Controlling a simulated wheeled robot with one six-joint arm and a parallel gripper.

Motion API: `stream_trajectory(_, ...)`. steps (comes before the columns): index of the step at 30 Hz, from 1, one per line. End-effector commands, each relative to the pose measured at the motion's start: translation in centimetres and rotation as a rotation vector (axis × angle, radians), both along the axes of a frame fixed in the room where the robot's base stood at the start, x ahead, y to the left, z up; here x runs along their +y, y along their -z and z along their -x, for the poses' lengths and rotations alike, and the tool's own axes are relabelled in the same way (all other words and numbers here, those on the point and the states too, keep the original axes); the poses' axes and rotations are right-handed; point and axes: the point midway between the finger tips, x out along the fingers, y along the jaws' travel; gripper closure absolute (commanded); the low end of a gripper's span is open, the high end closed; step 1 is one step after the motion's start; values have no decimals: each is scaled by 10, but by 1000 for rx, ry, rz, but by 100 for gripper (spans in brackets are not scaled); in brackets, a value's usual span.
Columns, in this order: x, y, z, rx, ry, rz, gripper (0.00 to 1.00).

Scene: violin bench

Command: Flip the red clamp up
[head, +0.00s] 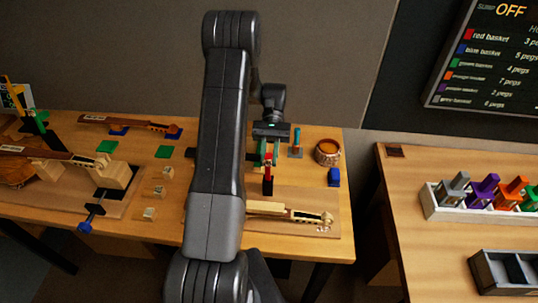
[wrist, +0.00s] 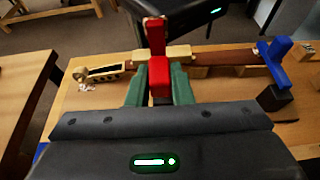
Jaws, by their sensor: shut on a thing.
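The red clamp (head: 268,186) stands on the bench at the violin neck (head: 290,213), just right of my arm in the head view. In the wrist view the red clamp (wrist: 158,72) shows a red block in front and a narrower red part behind it. My gripper (head: 269,155) reaches it from behind, with its green fingers on both sides of the red block in the wrist view (wrist: 158,88). The fingers are shut on it. The violin neck (wrist: 215,56) runs crosswise behind the clamp, scroll at left. My arm hides part of the neck in the head view.
A blue clamp (wrist: 276,60) stands farther along the neck. A round wooden container (head: 327,152), a blue block (head: 334,177) and a small upright blue-and-orange tool (head: 296,142) stand nearby. Another blue clamp (head: 88,222) and several small wooden blocks are at left. A separate table (head: 400,215) is at right.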

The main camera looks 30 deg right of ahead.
Motion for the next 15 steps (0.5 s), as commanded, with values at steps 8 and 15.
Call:
stream_trajectory(8,0,1,0,-3,0,2,74)
stream_trajectory(15,0,1,0,-2,0,1,58)
